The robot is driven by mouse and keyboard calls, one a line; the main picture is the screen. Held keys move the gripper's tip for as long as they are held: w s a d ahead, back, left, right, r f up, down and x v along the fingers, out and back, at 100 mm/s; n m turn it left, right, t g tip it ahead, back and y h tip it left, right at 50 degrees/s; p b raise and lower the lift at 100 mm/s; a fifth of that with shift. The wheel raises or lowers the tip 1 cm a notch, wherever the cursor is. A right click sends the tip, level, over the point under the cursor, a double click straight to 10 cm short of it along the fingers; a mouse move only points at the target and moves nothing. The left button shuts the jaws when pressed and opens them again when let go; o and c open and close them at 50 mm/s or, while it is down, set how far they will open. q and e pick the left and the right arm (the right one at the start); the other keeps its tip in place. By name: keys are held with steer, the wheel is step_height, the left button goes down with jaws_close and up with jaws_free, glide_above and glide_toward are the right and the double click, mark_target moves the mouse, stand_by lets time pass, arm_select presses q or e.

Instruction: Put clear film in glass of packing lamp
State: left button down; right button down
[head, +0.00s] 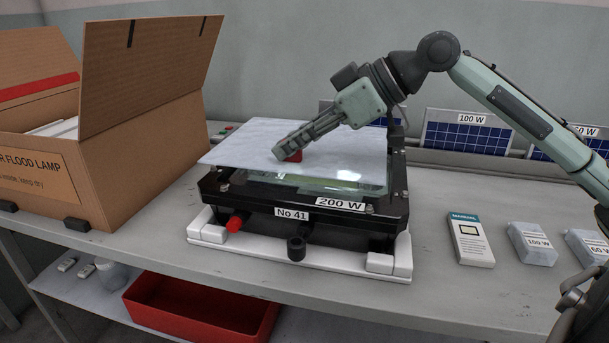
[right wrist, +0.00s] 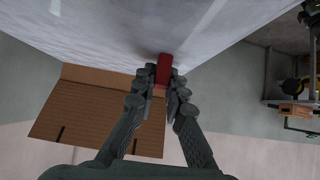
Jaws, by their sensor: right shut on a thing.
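The film (head: 245,146) is a pale, whitish sheet with a red tab (head: 295,156). My right gripper (head: 284,152) is shut on that tab, which shows between the fingertips (right wrist: 163,88) in the right wrist view; the sheet (right wrist: 110,35) fills the top there. The film is over the black 200 W lamp (head: 265,205), labelled No 41, and overhangs its left side. Part of the lamp's glass (head: 345,187) shows below the film's front edge; the rest is covered. I cannot tell whether film and glass touch. My left gripper is not in view.
The lamp rests on white foam packing (head: 290,258). An open cardboard box (head: 130,155) stands close on the left. A manual box (head: 470,240) and bagged parts (head: 532,244) lie to the right. A red bin (head: 200,305) is on the lower shelf. Solar panels (head: 467,132) stand behind.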

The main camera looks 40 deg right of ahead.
mark_target(304, 151)
steer(key=d, duration=0.1)
steer(key=w+d+f, duration=0.1)
steer(key=d+f, duration=0.1)
steer(key=shift+w+d+f, duration=0.1)
steer(key=shift+w+d, duration=0.05)
steer(key=shift+w, duration=0.2)
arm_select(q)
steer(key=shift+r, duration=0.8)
arm_select(e)
steer(key=shift+f, duration=2)
steer(key=shift+f, duration=0.2)
steer(key=c, duration=1.6)
jaws_free()
